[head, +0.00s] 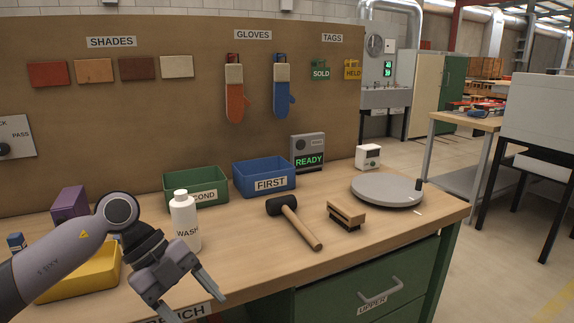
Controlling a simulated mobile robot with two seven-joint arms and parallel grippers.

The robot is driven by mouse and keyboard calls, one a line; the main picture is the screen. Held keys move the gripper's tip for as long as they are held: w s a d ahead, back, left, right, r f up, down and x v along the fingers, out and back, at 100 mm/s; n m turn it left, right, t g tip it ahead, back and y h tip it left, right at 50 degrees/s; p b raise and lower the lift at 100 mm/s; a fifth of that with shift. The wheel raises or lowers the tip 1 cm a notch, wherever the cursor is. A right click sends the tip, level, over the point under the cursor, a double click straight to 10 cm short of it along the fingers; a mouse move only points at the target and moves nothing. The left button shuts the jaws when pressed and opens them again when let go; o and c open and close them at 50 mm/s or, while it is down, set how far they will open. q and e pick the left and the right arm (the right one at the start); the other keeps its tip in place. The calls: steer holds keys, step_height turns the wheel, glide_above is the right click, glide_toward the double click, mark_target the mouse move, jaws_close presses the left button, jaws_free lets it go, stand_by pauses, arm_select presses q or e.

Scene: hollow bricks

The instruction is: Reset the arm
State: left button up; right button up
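My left arm comes in from the left over the wooden bench (255,255). My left gripper (203,303) is open at the bench's front edge, its two fingers apart with nothing between them. It is in front of a white bottle (184,222) marked "WASH", which stands upright on the bench. My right arm and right gripper are not in view.
A yellow bin (85,277) stands partly behind my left arm. A green bin (195,188), a blue bin (264,180) marked "FIRST", a mallet (295,220), a brush (346,214) and a grey turntable (385,190) are on the bench. Bare wood lies front centre.

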arm_select(q)
steer(key=s+d+r+n+t+h+p, duration=0.1)
steer(key=s+d+r+h, duration=0.1)
steer(key=d+h, duration=0.4)
steer(key=s+d+r+n+t+h+p, duration=0.1)
steer(key=s+d+r+h, duration=0.15)
steer(key=d+h, duration=0.4)
steer(key=a+f+n+t+y+p, duration=0.3)
steer(key=a+f+n+t+y, duration=0.85)
steer(key=n+t, duration=0.65)
steer(key=s+a+f+n+g+y, duration=0.2)
steer(key=s+a+f+g+y, duration=0.1)
steer(key=s+f, duration=0.3)
steer(key=s+a+f+n+g+y+p, duration=0.1)
steer(key=s+a+f+n+g+y, duration=0.1)
steer(key=s+f, duration=0.5)
steer(key=a+f+n+g, duration=0.1)
steer(key=g, duration=0.1)
steer(key=shift+a+f+g+y, duration=0.3)
steer(key=shift+a+g+y, duration=0.05)
steer(key=shift+g+y, duration=0.05)
